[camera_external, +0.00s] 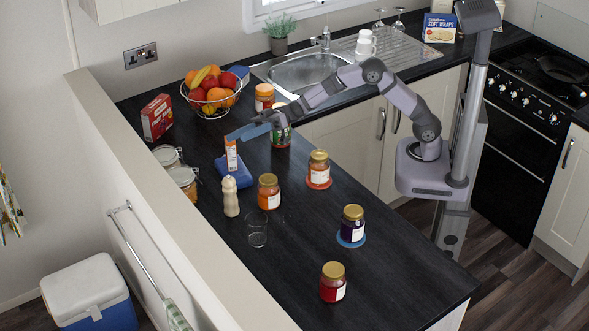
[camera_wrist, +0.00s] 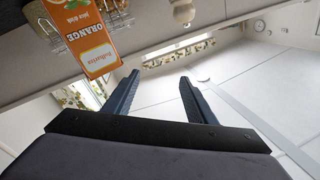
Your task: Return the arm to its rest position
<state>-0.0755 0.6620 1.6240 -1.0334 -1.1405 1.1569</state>
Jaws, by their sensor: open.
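My arm reaches left from its column at the right, over the dark worktop (camera_external: 290,245). My gripper (camera_external: 236,134) is above the worktop, close to the top of an orange juice carton (camera_external: 231,157); contact cannot be told in the external view. In the wrist view my gripper (camera_wrist: 160,80) has its two blue fingers spread, with nothing between them. The carton also shows there at upper left (camera_wrist: 92,45), outside the fingers. The carton stands upright on or beside a folded blue cloth (camera_external: 242,178).
Around the gripper are a pepper mill (camera_external: 230,198), an orange jar (camera_external: 269,194), a green jar (camera_external: 280,134), a fruit basket (camera_external: 212,104) and a red box (camera_external: 157,118). A glass (camera_external: 256,232) and more jars stand nearer. The sink (camera_external: 305,72) lies behind.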

